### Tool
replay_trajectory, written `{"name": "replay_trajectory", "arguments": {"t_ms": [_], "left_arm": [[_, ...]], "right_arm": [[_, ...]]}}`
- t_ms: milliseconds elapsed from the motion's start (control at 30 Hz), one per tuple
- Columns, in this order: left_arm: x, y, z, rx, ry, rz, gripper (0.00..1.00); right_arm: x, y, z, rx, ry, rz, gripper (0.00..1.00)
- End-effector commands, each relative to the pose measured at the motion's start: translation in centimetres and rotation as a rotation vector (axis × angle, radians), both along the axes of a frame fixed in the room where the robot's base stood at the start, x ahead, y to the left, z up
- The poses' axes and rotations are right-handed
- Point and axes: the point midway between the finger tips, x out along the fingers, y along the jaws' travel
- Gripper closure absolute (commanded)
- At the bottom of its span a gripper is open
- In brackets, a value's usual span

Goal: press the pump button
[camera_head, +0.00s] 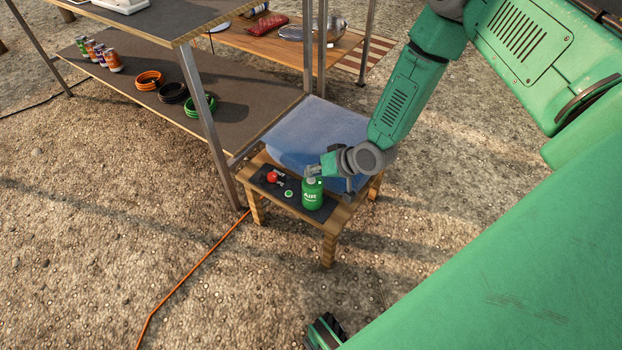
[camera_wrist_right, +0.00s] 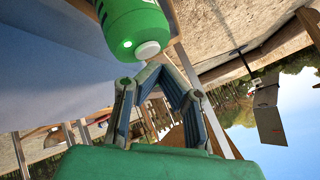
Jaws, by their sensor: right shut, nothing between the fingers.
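A green bottle-shaped pump (camera_head: 312,196) with white lettering stands upright on a small wooden table (camera_head: 328,222). In the right wrist view the pump (camera_wrist_right: 133,22) shows close up at the top, with a round white button (camera_wrist_right: 148,50) and a small lit green spot beside it. My right gripper (camera_head: 314,171) is just above and behind the pump's top in the head view. In the right wrist view the shut, empty fingers (camera_wrist_right: 152,72) are close to the white button; I cannot tell if they touch. My left gripper is not in view.
On the small table's dark mat are a red object (camera_head: 272,177) and a small green disc (camera_head: 288,193). A shelf (camera_head: 150,75) with cans and coiled cables is at left; an orange cord (camera_head: 190,271) crosses the gravel.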

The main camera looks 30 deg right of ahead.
Motion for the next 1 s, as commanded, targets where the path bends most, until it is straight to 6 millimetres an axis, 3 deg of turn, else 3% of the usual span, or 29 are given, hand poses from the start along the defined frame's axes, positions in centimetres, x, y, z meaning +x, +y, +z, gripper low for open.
{"name": "replay_trajectory", "arguments": {"t_ms": [1000], "left_arm": [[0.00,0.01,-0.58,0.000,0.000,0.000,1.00]], "right_arm": [[-0.06,0.05,-0.94,0.000,0.000,0.000,1.00]]}}
